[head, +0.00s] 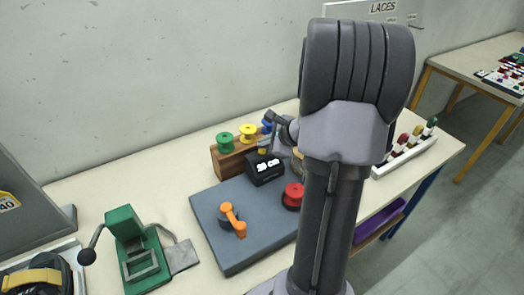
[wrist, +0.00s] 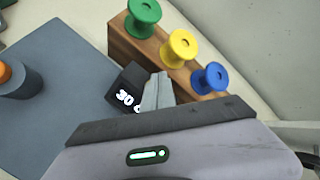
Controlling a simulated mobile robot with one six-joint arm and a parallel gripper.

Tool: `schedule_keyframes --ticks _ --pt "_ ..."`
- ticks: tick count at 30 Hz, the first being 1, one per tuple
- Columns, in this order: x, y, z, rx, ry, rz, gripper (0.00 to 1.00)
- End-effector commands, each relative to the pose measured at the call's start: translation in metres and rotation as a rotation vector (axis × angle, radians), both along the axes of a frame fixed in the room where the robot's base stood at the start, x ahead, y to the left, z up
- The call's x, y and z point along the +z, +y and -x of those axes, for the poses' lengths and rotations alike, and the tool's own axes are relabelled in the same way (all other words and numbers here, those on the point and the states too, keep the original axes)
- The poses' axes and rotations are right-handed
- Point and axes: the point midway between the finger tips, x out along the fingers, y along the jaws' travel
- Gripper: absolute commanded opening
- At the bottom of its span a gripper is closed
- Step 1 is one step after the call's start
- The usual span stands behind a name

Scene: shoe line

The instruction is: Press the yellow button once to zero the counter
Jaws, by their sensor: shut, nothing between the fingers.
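The counter (head: 266,171) is a small black box on the grey-blue mat, with a white lit display that seems to read 30 cm. It also shows in the wrist view (wrist: 129,76), partly covered by my fingers. A small yellow button (head: 262,151) shows on top of the counter in the head view; the wrist view does not show it. My gripper (head: 264,143) is shut and empty, its fingertips just over the button. I cannot tell whether they touch it. In the wrist view my shut fingers (wrist: 158,82) reach over the counter's top.
A wooden rack (head: 228,163) with green, yellow and blue spools stands right behind the counter. A green press-like device (head: 136,258) stands at left.

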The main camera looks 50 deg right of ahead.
Motion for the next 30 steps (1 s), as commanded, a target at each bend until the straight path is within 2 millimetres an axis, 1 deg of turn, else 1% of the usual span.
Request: schedule_keyframes --ticks 30 --pt "-0.0092 0.0 0.0 0.0 0.0 0.0 0.0"
